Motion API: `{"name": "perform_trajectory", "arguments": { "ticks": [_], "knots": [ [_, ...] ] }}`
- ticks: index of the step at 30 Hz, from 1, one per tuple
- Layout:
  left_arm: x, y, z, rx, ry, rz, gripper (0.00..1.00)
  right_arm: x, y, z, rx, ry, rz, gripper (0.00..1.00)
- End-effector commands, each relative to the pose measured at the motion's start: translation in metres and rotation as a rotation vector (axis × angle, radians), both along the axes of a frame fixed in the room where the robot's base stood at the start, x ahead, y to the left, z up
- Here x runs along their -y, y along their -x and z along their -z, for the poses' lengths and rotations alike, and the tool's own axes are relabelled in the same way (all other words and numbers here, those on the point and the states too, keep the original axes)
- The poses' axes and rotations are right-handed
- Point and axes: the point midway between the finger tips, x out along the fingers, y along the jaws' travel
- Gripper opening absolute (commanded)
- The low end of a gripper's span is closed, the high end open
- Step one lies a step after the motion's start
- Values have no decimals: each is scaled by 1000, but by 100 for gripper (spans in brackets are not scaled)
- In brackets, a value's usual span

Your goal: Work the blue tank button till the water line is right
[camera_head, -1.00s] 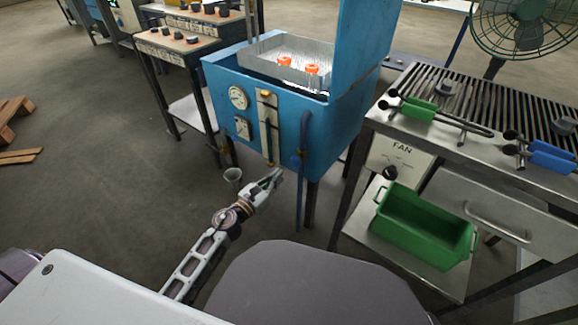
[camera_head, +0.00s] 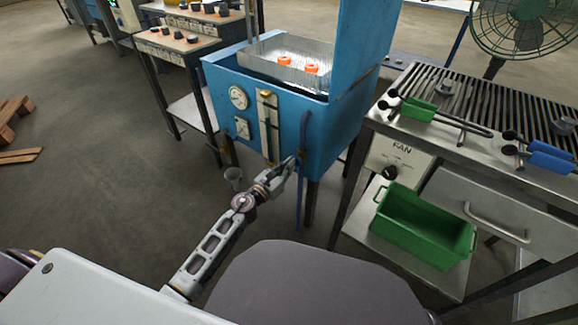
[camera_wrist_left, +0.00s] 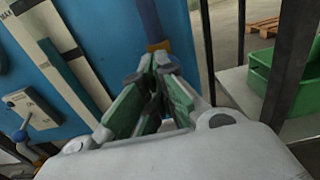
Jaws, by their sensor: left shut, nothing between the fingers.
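The blue tank (camera_head: 250,108) stands in the centre of the head view with its lid raised. Its front has a round dial (camera_head: 238,97), a small switch plate (camera_head: 243,128) and a tall pale level gauge (camera_head: 269,125); the water line in it is too small to read. In the left wrist view the gauge (camera_wrist_left: 62,50) and switch plate (camera_wrist_left: 30,108) are at the left. My left gripper (camera_head: 295,163) is shut and empty at the tank's lower front, by the blue hose (camera_head: 302,135). In the wrist view its fingertips (camera_wrist_left: 152,68) overlap the hose's lower end; contact is unclear. My right gripper is out of view.
An open metal basket (camera_head: 270,65) with orange pieces (camera_head: 312,68) sits in the tank top. A grill bench with tongs (camera_head: 420,110) stands right, a green bin (camera_head: 425,235) on its shelf.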

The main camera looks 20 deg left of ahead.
Motion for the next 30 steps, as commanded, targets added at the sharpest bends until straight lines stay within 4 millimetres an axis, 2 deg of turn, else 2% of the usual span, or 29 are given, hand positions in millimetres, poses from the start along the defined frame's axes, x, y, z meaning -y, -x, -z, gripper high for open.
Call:
{"name": "perform_trajectory", "arguments": {
  "ticks": [14,24,30],
  "knots": [
    [1,-3,0,1,0,0,0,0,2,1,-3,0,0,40],
    [6,-17,0,0,-1,1,0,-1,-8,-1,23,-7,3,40],
    [7,-19,0,1,0,0,0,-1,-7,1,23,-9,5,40]
  ]
}}
